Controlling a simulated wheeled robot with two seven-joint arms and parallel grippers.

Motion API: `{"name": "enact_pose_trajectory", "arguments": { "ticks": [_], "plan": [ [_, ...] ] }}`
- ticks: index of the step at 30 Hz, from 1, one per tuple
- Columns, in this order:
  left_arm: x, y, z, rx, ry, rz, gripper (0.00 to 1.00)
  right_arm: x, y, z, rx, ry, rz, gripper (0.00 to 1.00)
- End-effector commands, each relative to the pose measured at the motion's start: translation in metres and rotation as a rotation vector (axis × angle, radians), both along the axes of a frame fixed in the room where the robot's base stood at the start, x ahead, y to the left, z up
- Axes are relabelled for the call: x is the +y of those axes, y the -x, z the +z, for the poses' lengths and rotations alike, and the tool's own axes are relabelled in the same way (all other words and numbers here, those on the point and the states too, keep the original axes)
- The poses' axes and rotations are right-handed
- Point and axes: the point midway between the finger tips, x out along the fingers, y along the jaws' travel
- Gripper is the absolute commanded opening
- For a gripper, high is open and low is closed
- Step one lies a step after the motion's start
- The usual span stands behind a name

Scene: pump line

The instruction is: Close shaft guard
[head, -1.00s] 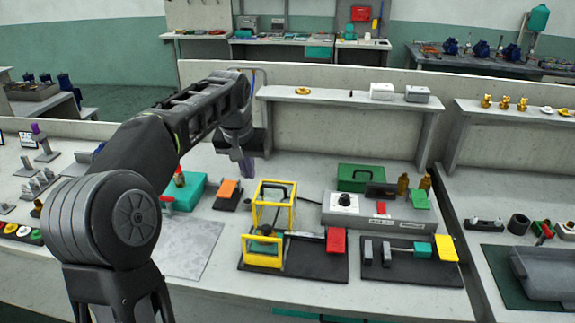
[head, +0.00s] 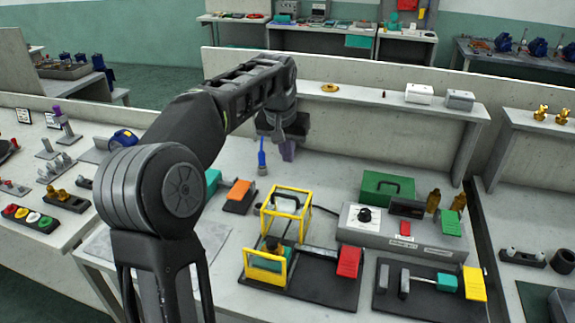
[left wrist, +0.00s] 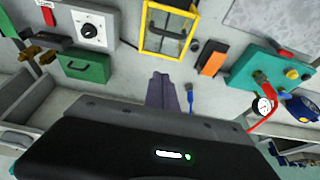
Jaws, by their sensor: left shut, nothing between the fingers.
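The shaft guard looks like a yellow open-frame cage (head: 267,222) with a dark handle on top. It stands tilted up at the back of a black base plate (head: 317,292), behind a second, lower yellow frame (head: 282,270). In the left wrist view the yellow cage (left wrist: 145,27) is at the top centre. My left gripper (head: 288,152) has purple fingers, shut and empty. It hangs behind the cage, apart from it, and its fingers (left wrist: 163,80) point toward the cage in the left wrist view. My right gripper is in neither view.
A blue-handled tool (head: 262,158) stands close beside my left fingers. An orange-topped block (head: 239,190) lies left of the cage; a green box (head: 387,188) and grey control box (head: 390,231) are right. A wall shelf (head: 390,104) runs behind.

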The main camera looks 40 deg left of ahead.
Motion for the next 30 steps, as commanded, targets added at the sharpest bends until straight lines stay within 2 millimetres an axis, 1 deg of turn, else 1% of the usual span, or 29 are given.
{"name": "enact_pose_trajectory", "arguments": {
  "ticks": [5, 16, 18, 22, 27, 30],
  "plan": [
    [0.003, -0.006, -0.022, 0.005, 0.001, 0.001, 0.0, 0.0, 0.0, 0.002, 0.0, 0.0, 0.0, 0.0],
    [0.011, -0.029, -0.09, 0.006, 0.001, 0.0, 0.0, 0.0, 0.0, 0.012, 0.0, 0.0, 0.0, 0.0],
    [0.006, -0.017, -0.088, 0.001, 0.001, 0.0, 0.0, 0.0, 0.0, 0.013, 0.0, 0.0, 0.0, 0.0],
    [0.001, -0.003, -0.091, 0.002, 0.0, -0.001, 0.0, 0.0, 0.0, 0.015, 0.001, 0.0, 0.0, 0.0],
    [-0.002, 0.006, -0.094, 0.001, 0.0, 0.0, 0.0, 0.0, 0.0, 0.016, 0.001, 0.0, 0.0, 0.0],
    [-0.003, 0.007, -0.095, 0.001, 0.0, 0.0, 0.0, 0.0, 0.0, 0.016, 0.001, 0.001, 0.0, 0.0]
  ]
}}
